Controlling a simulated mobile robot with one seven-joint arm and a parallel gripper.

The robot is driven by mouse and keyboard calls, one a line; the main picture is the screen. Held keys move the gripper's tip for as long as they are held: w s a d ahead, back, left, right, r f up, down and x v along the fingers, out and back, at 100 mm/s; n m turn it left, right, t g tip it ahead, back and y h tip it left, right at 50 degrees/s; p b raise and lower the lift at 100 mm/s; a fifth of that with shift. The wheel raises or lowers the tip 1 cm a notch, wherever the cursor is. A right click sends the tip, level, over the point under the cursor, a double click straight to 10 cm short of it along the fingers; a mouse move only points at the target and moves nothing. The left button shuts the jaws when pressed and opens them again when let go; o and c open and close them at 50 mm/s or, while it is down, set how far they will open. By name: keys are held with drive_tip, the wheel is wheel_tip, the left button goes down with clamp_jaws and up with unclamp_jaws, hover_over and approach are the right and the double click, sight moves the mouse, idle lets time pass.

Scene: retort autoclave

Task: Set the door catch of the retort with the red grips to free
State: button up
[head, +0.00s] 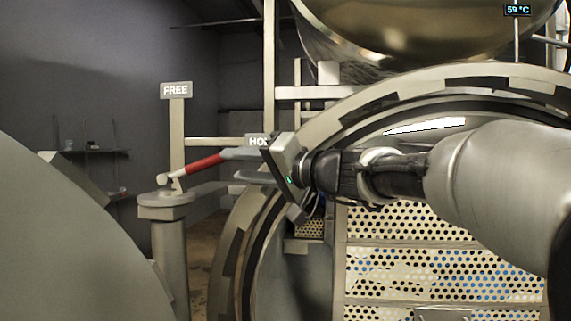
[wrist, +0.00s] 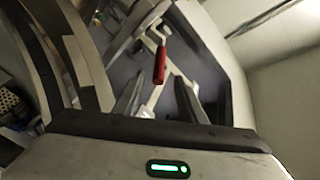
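The door catch is a lever with a red grip (head: 203,163), pivoted on a grey post (head: 172,240) left of the open retort. The lever slants up to the right, toward the partly hidden HOLD sign (head: 256,141). The FREE sign (head: 176,90) stands above the pivot. My gripper (head: 229,164) is right of the red grip, its fingers pointing left at it. In the wrist view the fingers of my gripper (wrist: 159,88) are apart, with the end of the red grip (wrist: 160,65) ahead and between their tips. Contact cannot be told.
The round retort mouth (head: 240,225) holds perforated baskets (head: 440,262) behind my arm. A large grey rounded surface (head: 70,240) fills the lower left. A shiny vessel (head: 420,25) is overhead, with a 59 °C display (head: 517,10). Shelves (head: 95,150) line the back wall.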

sight(213, 164)
drive_tip(key=p+x, duration=0.2)
drive_tip(key=x, duration=0.9)
drive_tip(key=shift+a, duration=0.1)
clamp_jaws()
